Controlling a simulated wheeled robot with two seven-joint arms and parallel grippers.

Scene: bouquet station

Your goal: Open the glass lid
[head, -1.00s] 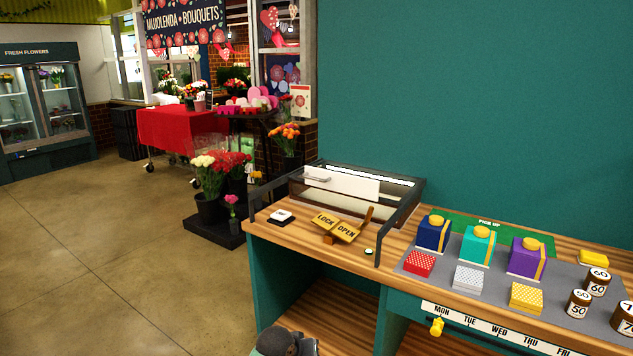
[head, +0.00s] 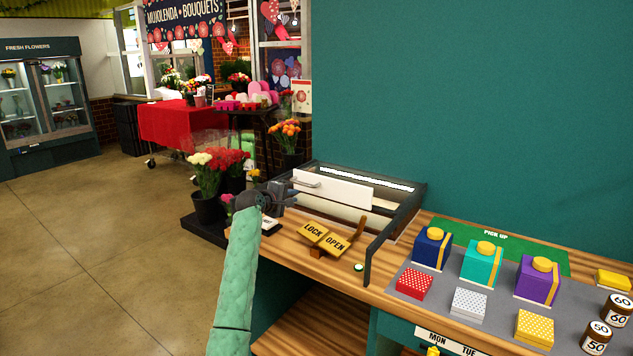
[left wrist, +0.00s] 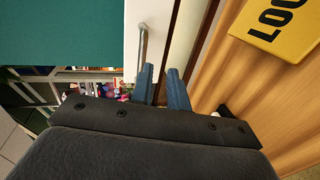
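The glass lid (head: 345,207) lies down over the dark-framed case at the back left of the counter. A white panel (head: 340,190) with a metal handle (head: 306,182) is on it. The handle also shows in the left wrist view (left wrist: 142,48), just ahead of my fingers. My left gripper (head: 288,193) is at the case's left end, close to the handle. Its two blue fingers (left wrist: 160,80) stand apart with a narrow, empty gap. The handle lines up with the left-hand finger in that view; whether they touch I cannot tell. My right gripper is not in view.
A yellow LOCK/OPEN sign (head: 325,238) stands in front of the case, near a small round button (head: 359,267). Gift boxes (head: 484,263) and jars (head: 596,338) fill the counter's right. Flower buckets (head: 208,208) stand on the floor at left.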

